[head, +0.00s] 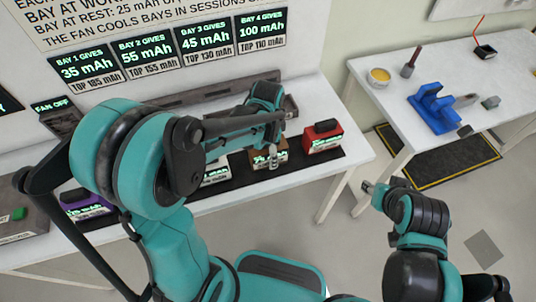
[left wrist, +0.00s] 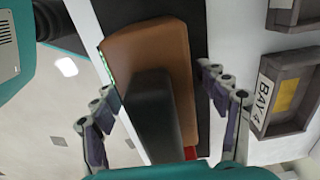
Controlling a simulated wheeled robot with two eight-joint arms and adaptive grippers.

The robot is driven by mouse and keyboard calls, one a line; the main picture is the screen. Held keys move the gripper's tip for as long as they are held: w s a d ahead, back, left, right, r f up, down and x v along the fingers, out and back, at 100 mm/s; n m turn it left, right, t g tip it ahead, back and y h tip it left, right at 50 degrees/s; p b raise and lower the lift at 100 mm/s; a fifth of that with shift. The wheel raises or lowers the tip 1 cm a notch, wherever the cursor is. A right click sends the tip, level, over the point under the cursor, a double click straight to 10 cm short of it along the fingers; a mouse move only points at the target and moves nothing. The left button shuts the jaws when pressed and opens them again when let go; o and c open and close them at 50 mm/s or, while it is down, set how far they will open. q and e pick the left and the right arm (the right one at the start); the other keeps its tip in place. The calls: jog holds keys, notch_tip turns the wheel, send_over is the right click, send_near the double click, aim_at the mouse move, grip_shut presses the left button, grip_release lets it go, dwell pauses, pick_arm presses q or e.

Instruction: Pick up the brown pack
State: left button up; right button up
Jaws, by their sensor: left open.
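The brown pack (head: 281,158) sits on the black strip of the white bench in the head view, with a lit display on its front. My left gripper (head: 271,154) is over it and hides part of it. In the left wrist view the brown pack (left wrist: 183,60) has a dark raised handle on top. The left gripper's fingers (left wrist: 160,88) are spread on either side of the pack, and I see no clear grip on it. My right gripper (head: 368,186) is small and away from the bench, in front of the floor; its opening is unclear.
A red pack (head: 322,130) stands right of the brown one, a purple pack (head: 88,206) far left. A grey bay labelled BAY 4 (left wrist: 292,90) lies beside the gripper in the wrist view. A second table (head: 385,108) at right holds a blue rack (head: 440,108).

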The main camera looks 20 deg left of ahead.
pick_arm(q)
jog(key=shift+f, duration=0.2)
jog(key=shift+c, duration=0.4)
grip_shut()
jog(key=shift+r, duration=0.1)
